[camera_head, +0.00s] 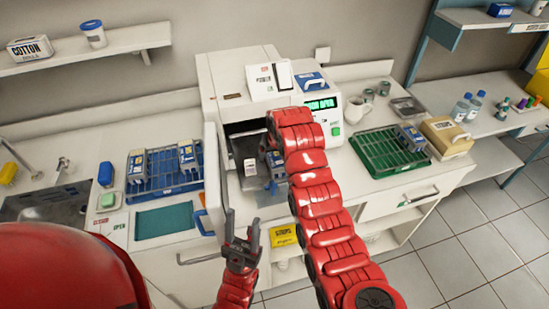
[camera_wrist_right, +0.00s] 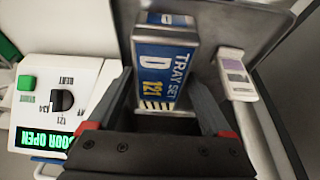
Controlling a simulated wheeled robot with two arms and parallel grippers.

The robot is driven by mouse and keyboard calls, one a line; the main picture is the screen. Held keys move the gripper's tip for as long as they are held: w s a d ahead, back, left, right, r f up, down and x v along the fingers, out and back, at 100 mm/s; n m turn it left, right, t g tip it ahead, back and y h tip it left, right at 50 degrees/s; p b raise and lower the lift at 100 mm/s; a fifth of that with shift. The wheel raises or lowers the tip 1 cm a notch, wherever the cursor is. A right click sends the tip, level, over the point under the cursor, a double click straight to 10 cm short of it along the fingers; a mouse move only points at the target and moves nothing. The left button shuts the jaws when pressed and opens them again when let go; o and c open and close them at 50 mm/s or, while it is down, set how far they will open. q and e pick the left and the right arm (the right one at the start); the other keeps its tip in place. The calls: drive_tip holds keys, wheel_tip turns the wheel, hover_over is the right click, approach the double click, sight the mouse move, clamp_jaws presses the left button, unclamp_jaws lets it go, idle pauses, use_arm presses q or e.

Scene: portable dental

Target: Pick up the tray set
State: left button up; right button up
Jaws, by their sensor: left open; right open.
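A grey and blue tray set (camera_head: 275,160), labelled "TRAY SET D 121" in the right wrist view (camera_wrist_right: 167,62), stands inside the open chamber of the white sterilizer (camera_head: 235,75). My right gripper (camera_wrist_right: 160,95) is open, with one finger on each side of the tray set's near end; contact cannot be told. In the head view my right arm hides most of that gripper. My left gripper (camera_head: 243,240) is open and empty, low in front of the counter, near the open sterilizer door (camera_head: 214,170). The sterilizer display (camera_head: 321,103) reads "DOOR OPEN".
A pale strip (camera_wrist_right: 235,75) stands beside the tray set in the chamber. A teal mat (camera_head: 165,221) lies bare. A yellow box (camera_head: 283,236) sits below the counter.

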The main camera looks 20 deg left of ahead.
drive_tip(key=shift+f+b, duration=0.25)
drive_tip(key=shift+b, duration=0.15)
idle(0.4)
clamp_jaws()
